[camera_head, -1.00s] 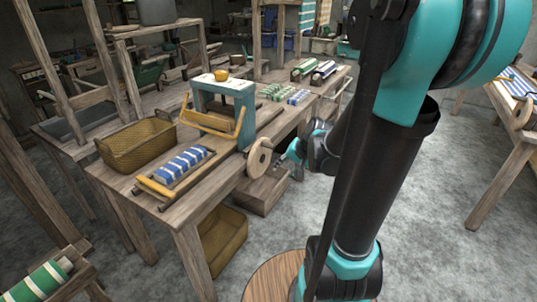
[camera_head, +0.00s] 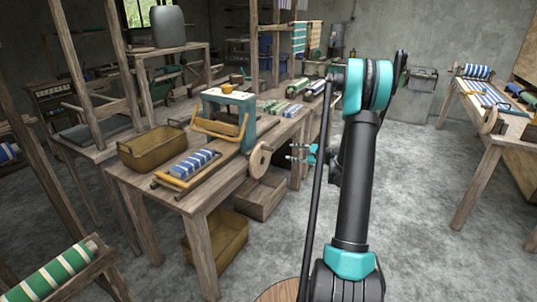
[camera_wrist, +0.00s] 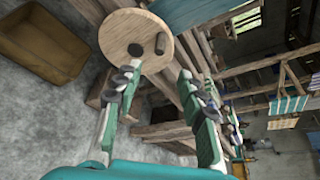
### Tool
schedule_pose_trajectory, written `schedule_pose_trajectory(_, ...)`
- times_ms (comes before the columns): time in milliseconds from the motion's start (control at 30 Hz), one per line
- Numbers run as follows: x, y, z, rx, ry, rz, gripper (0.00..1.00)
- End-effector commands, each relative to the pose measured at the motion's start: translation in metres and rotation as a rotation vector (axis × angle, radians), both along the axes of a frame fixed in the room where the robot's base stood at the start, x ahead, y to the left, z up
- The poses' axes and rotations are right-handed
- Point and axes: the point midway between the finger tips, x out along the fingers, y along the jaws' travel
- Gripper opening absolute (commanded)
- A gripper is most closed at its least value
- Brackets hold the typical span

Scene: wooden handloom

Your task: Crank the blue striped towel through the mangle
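The blue striped towel (camera_head: 195,163) lies rolled or folded in a low wooden tray with yellow ends, in front of the mangle. The mangle (camera_head: 247,122) has a blue frame, a pale top and yellow bars. Its round wooden crank wheel (camera_head: 260,162) is on the right side, over the table edge. In the wrist view the wheel (camera_wrist: 118,32) shows a dark hub and a short peg handle (camera_wrist: 161,43). My gripper (camera_head: 291,153) is right of the wheel, apart from it. In the wrist view my gripper (camera_wrist: 158,80) is open and empty, its fingers pointing toward the wheel.
A tan basket (camera_head: 152,146) stands left of the towel. Green and striped rolls (camera_head: 298,88) lie at the table's back. A wooden crate (camera_head: 259,197) and a yellow bin (camera_head: 230,238) are below the table. The floor to the right is clear up to another table (camera_head: 486,110).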

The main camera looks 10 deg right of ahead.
Motion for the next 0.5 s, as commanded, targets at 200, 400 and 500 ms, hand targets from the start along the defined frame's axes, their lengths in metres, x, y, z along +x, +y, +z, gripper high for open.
schedule_pose_trajectory(200,0.014,0.007,-0.005,0.013,0.001,-0.004,0.4)
schedule_pose_trajectory(400,0.042,0.03,-0.015,0.012,0.001,-0.001,0.4)
schedule_pose_trajectory(500,0.057,0.042,-0.021,0.012,0.0,-0.002,0.4)
